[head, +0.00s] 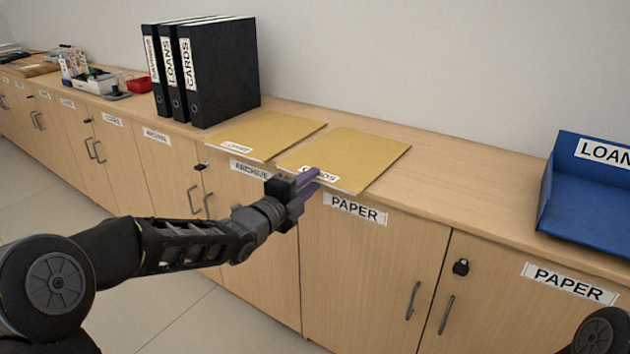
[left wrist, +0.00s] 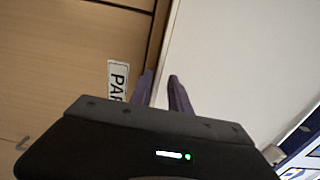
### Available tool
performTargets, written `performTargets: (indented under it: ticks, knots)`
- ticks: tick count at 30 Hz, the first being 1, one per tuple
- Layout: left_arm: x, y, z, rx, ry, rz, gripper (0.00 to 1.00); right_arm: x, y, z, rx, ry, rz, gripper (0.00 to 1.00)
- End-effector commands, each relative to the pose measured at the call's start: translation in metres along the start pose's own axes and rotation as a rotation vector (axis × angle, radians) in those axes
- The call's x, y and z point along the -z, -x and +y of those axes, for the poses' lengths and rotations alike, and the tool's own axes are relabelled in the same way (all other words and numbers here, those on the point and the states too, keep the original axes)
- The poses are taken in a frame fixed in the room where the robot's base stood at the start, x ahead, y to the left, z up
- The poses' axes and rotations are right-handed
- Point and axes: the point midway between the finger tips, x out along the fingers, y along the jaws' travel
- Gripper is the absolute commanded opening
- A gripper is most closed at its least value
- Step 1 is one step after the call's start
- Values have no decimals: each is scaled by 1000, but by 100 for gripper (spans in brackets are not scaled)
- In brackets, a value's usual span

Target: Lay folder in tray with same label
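Two tan folders lie flat side by side on the counter in the head view. The left folder (head: 270,133) has a small label that seems to read LOANS. The right folder (head: 358,158) has a label ending in DS, partly covered by my left gripper. A blue tray (head: 585,205) at the right edge is labelled LOANS, its last letter cut off. My left gripper (head: 315,179) is at the right folder's front edge, over its label. My right gripper is out of view.
Black binders (head: 218,72) stand behind the left folder. Bare counter (head: 470,185) lies between the right folder and the tray. Cabinet doors with handles and PAPER labels (head: 355,209) are below.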

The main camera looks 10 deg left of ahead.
Motion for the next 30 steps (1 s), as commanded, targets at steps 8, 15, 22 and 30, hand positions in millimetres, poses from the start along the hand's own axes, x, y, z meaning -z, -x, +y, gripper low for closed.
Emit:
performTargets:
  ticks: [8, 15, 22, 30]
  knots:
    - [0, -12, 0, -1, 0, 0, 23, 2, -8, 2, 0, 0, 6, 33]
    - [0, -11, 0, -1, 0, -1, 22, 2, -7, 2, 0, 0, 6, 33]
    - [0, -11, 0, -1, 0, -1, 12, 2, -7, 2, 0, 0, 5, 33]
    - [0, -11, 0, 0, 0, -1, 1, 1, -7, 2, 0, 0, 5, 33]
